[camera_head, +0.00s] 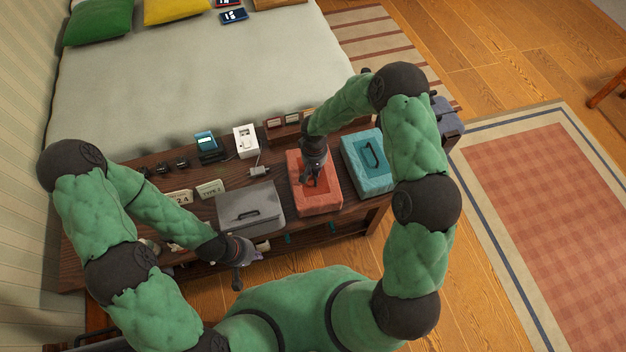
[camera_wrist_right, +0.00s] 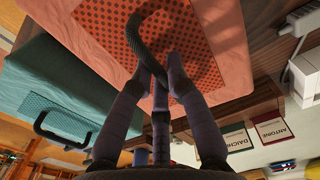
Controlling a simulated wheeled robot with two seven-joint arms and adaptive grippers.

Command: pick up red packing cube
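The red packing cube (camera_head: 325,199) lies on the dark wooden bench, between a grey case and a teal packing cube. It has a dotted mesh top and a dark curved handle. My right gripper (camera_head: 309,182) is right over its top, pointing down. In the right wrist view the red cube (camera_wrist_right: 218,25) fills the top, and the fingertips of my right gripper (camera_wrist_right: 158,70) are drawn close together around one part of the handle (camera_wrist_right: 133,38). The cube appears to rest on the bench. My left gripper (camera_head: 237,280) hangs empty in front of the bench; its finger opening is too small to judge.
The teal packing cube (camera_head: 368,163) is close on the right. The grey case (camera_head: 251,208) is close on the left. Small cards, a white device (camera_head: 246,141) and a dark blue device (camera_head: 208,146) stand on the bench (camera_head: 150,222). A bed (camera_head: 200,75) lies behind.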

